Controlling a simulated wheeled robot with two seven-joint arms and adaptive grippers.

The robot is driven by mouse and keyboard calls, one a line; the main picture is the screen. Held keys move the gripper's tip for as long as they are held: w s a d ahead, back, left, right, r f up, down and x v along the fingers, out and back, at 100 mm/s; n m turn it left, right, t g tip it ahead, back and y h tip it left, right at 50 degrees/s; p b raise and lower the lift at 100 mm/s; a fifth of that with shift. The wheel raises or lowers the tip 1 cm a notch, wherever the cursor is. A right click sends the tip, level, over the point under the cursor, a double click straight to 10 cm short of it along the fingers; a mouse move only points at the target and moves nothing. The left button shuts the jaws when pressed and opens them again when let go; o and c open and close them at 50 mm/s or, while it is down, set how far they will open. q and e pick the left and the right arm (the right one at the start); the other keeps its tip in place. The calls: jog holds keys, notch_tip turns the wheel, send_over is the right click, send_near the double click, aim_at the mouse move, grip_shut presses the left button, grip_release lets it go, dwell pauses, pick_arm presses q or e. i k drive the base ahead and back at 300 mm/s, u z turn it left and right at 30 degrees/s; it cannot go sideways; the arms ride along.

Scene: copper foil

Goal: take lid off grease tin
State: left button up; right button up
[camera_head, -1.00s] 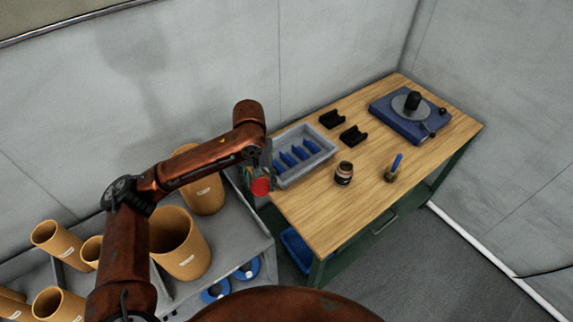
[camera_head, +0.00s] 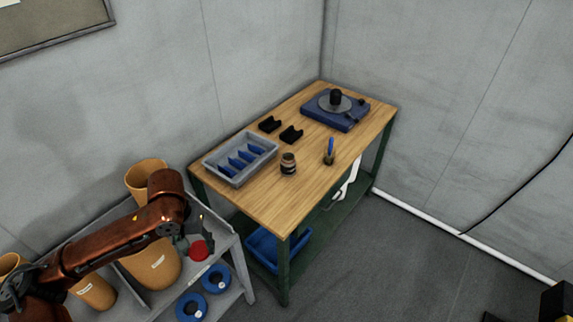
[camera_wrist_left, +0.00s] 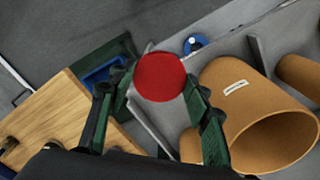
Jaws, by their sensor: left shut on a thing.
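The red lid (camera_head: 199,250) is a round disc held in my left gripper (camera_head: 194,246), off the left end of the workbench and over the grey shelf. In the left wrist view the red lid (camera_wrist_left: 160,77) sits between the two green fingers (camera_wrist_left: 155,100), which are shut on it. The grease tin (camera_head: 288,163) is a small dark jar with a pale label. It stands upright on the wooden bench top, apart from the lid. My right gripper is not in view.
The wooden bench (camera_head: 262,200) holds a grey tray (camera_head: 212,164) with blue dividers, two black holders (camera_head: 291,134), a pot with a blue-handled tool (camera_head: 329,152) and a blue turntable device (camera_head: 340,119).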

aim_at(288, 163)
jog(key=z, duration=0.6)
jog(key=i, duration=0.95)
jog(key=z, duration=0.65)
jog(key=i, duration=0.35)
jog(key=z, duration=0.05)
